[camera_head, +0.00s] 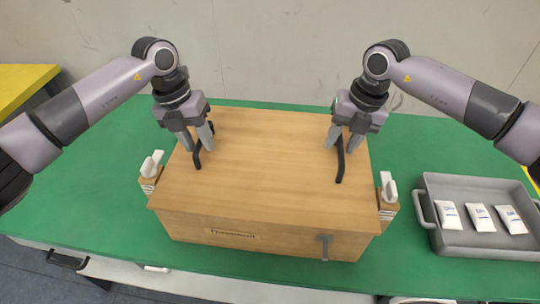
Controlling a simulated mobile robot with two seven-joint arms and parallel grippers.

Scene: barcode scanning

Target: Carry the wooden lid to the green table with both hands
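The wooden lid (268,160) is a flat light-brown board lying on top of a wooden box (200,227) on the green table (105,190). It has two black bar handles, a left one (197,158) and a right one (340,168). My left gripper (198,148) points down at the far end of the left handle, its fingers spread to either side of it. My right gripper (343,145) points down at the far end of the right handle, its fingers also apart. Contact between fingers and handles cannot be made out.
White clips (152,163) (388,188) stand at the box's left and right sides. A grey latch (325,247) is on its front. A grey tray (428,190) with three white packets (479,217) is at the right. The green table is clear left of the box.

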